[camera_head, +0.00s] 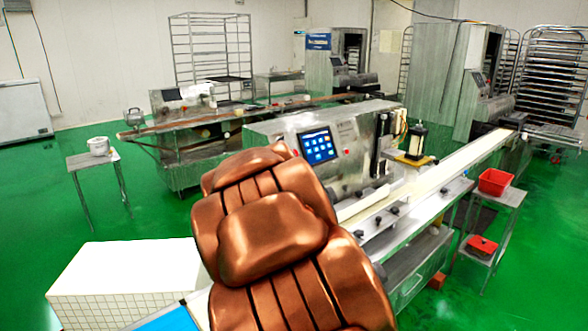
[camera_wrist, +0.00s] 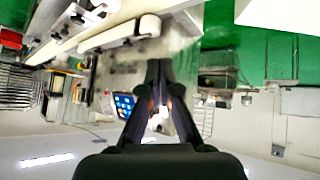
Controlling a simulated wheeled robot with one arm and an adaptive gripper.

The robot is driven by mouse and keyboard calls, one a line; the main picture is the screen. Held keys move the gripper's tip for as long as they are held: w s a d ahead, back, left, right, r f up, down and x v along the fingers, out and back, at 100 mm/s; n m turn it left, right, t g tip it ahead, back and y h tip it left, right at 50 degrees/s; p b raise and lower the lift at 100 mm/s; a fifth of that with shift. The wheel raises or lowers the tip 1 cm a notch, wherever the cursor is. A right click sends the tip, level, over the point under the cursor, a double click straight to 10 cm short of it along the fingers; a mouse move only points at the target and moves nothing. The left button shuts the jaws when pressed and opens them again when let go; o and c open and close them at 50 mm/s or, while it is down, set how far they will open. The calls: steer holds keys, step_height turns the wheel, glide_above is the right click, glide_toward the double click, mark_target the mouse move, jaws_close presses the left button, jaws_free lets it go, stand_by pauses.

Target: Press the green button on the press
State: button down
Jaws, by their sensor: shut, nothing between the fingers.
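A steel machine (camera_head: 352,155) with a blue touchscreen (camera_head: 318,146) stands mid-picture in the head view. I cannot tell for sure whether it is the press. No green button can be made out in either view. In the wrist view, which looks upside down, the touchscreen (camera_wrist: 124,105) appears left of my gripper (camera_wrist: 158,68). My gripper is shut and empty, its dark fingers pointing up the picture. It looks apart from the machine. A copper-coloured shape in the head view's foreground hides the machine's lower left part, and my gripper cannot be seen there.
A pale conveyor belt (camera_head: 470,153) runs from the machine to the far right. A small stand with red bins (camera_head: 494,181) is beside it. A white tiled block (camera_head: 122,270) is at the lower left. A small table (camera_head: 93,159) stands at the left. Green floor is open between them.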

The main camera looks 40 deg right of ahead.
steer(key=w+d+r+t+h+p, duration=0.2)
steer(key=w+d+t, duration=0.3)
steer(key=d, duration=0.7)
steer(key=w+d+r+t+h+p, duration=0.2)
steer(key=w+d+r+t, duration=0.3)
steer(key=w+d, duration=0.3)
steer(key=d+p, duration=0.1)
steer(key=d, duration=0.3)
steer(key=shift+w+n+h, duration=0.3)
steer(key=shift+w, duration=0.05)
steer(key=shift+d, duration=0.15)
steer(key=w+f+b, duration=0.4)
steer(key=w, duration=0.3)
steer(key=shift+w, duration=0.4)
steer(key=shift+w+f+b, duration=0.15)
steer(key=shift+b, duration=0.4)
